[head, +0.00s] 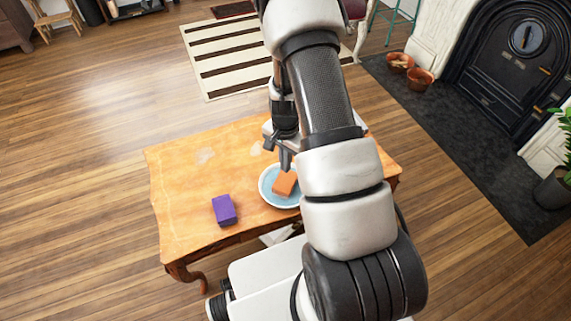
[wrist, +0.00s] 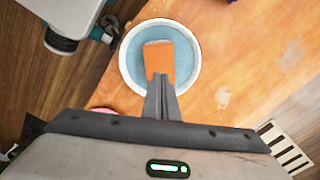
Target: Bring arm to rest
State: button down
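An orange block (head: 284,184) lies in a round bowl with a white rim and pale blue inside (head: 267,192) on the wooden table. The block (wrist: 159,58) and bowl (wrist: 127,63) also show in the wrist view. My gripper (head: 285,166) points down at the bowl, its tips close to the block. In the wrist view my gripper's fingers (wrist: 161,80) are together with nothing between them, overlapping the block's near edge. I cannot tell whether they touch it. My arm hides part of the table's right side.
A purple block (head: 224,210) lies on the wooden table (head: 180,170), left of the bowl. The table's left and far parts are mostly clear. A striped rug (head: 225,60) lies beyond. A black fireplace (head: 515,50) and terracotta pots (head: 420,79) are on the right.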

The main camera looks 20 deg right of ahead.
jog(key=shift+r, duration=0.1)
dwell(0.4)
jog(key=s+a+r+n+t, duration=0.1)
jog(key=a+r+n, duration=0.2)
jog(key=r, duration=1)
jog(key=s+a+r+n+t, duration=0.1)
jog(key=a+r+n+t, duration=0.15)
jog(key=r, duration=1.05)
jog(key=s+a+r+n+t, duration=0.1)
jog(key=s+a+r+n, duration=0.15)
jog(key=s+r, duration=0.5)
jog(key=s+a+r+n+t, duration=0.1)
jog(key=s+r+n, duration=0.3)
jog(key=s+r, duration=0.4)
notch_tip(320, 180, up, 21)
jog(key=p, duration=2.2)
jog(key=shift+s, duration=0.3)
